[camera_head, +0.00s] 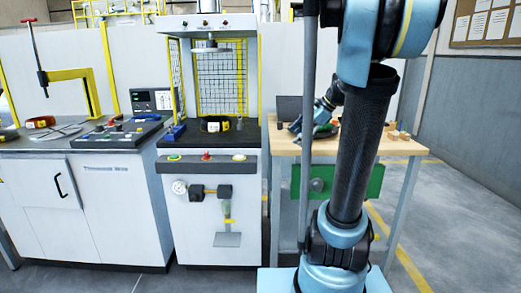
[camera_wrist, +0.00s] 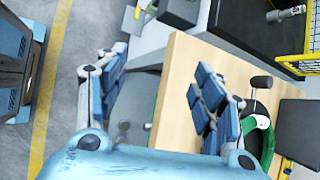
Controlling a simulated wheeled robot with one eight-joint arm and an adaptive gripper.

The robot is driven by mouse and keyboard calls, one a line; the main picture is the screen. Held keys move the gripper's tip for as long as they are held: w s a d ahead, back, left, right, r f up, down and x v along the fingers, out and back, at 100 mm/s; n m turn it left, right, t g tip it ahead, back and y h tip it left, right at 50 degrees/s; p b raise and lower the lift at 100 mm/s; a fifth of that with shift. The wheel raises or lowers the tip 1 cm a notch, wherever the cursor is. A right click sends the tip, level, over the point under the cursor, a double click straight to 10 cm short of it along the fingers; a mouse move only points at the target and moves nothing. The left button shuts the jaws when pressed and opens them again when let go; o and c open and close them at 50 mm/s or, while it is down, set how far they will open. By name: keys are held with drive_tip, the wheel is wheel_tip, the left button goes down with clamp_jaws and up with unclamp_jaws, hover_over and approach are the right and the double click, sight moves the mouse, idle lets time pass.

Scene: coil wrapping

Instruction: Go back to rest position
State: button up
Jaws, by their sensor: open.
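My gripper (camera_head: 318,115) is at the wooden table on the right in the head view, partly hidden behind my own arm. In the wrist view my gripper (camera_wrist: 160,78) has its two blue fingers spread wide apart, with nothing between them. A green and white ring-shaped thing, seemingly a coil (camera_wrist: 264,128), lies on the table beside the right finger, which partly hides it. I cannot tell whether they touch.
The wooden table (camera_head: 289,149) carries small wooden pieces (camera_head: 399,134) on its right. A press machine (camera_head: 212,210) with a yellow mesh guard stands left of it, holding a yellow-and-black part (camera_head: 217,125). A grey bench (camera_head: 60,145) stands further left. Floor at right is clear.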

drive_tip(key=s+d+f+n+h, duration=0.2)
drive_tip(key=s+f+n, duration=0.6)
drive_tip(key=s, duration=0.4)
drive_tip(key=s+d+f+n+g+h, duration=0.1)
drive_tip(key=s+f+n+h, duration=0.3)
drive_tip(key=s+f+n, duration=0.5)
drive_tip(key=s+f, duration=0.2)
drive_tip(key=s, duration=0.2)
drive_tip(key=shift+s+d+h, duration=0.3)
drive_tip(key=shift+d+h, duration=0.1)
drive_tip(key=shift+w+f, duration=0.25)
drive_tip(key=shift+w, duration=0.15)
